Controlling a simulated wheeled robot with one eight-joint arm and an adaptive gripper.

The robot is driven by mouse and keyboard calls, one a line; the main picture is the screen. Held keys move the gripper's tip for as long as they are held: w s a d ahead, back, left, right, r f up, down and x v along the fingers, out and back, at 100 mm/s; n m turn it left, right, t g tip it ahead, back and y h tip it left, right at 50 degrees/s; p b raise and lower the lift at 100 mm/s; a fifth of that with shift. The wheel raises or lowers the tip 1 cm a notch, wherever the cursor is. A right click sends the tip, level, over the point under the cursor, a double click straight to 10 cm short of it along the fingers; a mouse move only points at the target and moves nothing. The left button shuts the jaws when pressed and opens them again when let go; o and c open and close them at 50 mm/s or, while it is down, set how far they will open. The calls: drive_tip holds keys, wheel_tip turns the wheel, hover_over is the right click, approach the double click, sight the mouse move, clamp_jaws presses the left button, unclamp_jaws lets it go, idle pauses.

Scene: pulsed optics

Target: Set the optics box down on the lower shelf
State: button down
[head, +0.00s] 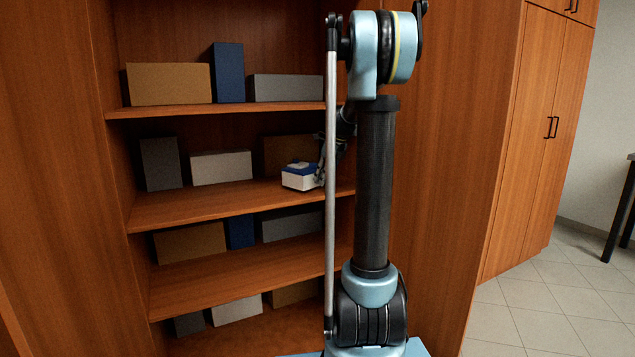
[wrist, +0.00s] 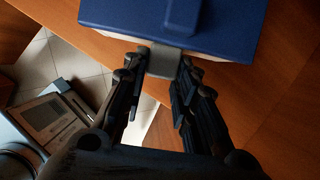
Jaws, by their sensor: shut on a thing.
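The optics box (head: 299,180) is white with a blue lid. In the head view it is at the front right of the second visible shelf from the top (head: 190,208). I cannot tell whether its base touches the board. My gripper (head: 319,176) is at the box's right side, partly hidden by my arm. In the wrist view, the gripper (wrist: 160,68) is shut on a grey tab on the near side of the box, whose blue lid (wrist: 140,15) fills the top. The third shelf board down (head: 235,278) shows below.
The shelf's front strip is bare to the left. More boxes line the other shelves. The cabinet's side panel (head: 440,150) rises at right.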

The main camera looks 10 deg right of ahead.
drive_tip(key=shift+w+a+f, duration=0.25)
drive_tip(key=shift+w+a, duration=0.2)
drive_tip(key=shift+w, duration=0.05)
drive_tip(key=shift+w+a+f, duration=0.25)
drive_tip(key=shift+w+a, duration=0.2)
drive_tip(key=shift+w, duration=0.05)
drive_tip(key=shift+f, duration=0.25)
drive_tip(key=c, duration=1.3)
unclamp_jaws()
